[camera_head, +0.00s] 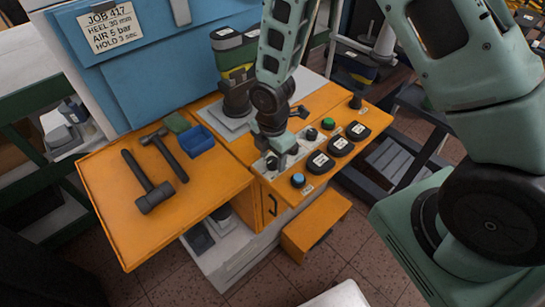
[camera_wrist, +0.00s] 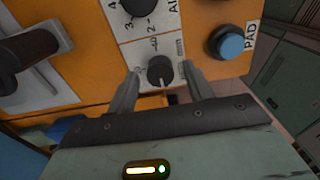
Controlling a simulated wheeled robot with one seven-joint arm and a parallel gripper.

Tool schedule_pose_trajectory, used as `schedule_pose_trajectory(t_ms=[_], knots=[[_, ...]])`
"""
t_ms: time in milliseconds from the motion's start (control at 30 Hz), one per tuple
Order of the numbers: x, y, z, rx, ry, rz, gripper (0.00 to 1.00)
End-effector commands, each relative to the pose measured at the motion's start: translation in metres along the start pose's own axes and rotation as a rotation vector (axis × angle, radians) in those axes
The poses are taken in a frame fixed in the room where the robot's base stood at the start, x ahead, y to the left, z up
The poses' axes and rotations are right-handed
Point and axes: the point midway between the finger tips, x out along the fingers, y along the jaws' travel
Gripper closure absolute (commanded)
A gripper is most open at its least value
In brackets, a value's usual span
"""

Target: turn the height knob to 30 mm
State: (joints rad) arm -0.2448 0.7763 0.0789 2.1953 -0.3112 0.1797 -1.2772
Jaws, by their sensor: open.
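A small black knob (camera_wrist: 160,70) sits on a white scale plate (camera_wrist: 143,52) in the wrist view, with a pale line on its near side. I take it for the height knob; the scale numbers are mostly too small to read and its name is not legible. My gripper (camera_wrist: 159,74) is open, with one finger on each side of this knob; I cannot tell whether they touch it. In the head view my gripper (camera_head: 280,148) is over the front of the orange panel and partly hides the knobs there.
A second black knob (camera_wrist: 141,5), marked 2 to 4, and a blue PAD button (camera_wrist: 230,43) are close by. Gauges (camera_head: 340,147) and a green button (camera_head: 328,123) sit to the right. A job card (camera_head: 111,27) reads heel 30 mm. Hammers (camera_head: 149,183) lie at left.

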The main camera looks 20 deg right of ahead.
Motion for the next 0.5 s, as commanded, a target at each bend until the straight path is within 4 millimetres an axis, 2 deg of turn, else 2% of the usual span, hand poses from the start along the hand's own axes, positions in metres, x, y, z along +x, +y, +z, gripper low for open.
schedule_pose_trajectory(t_ms=[133, 433, 500], knots=[[0.0087, -0.0004, 0.0001, 0.000, -0.001, -0.001, 0.48], [0.0103, -0.0001, 0.0001, 0.000, -0.001, 0.000, 0.48], [0.0103, -0.0002, 0.0001, 0.000, -0.001, 0.000, 0.68]])
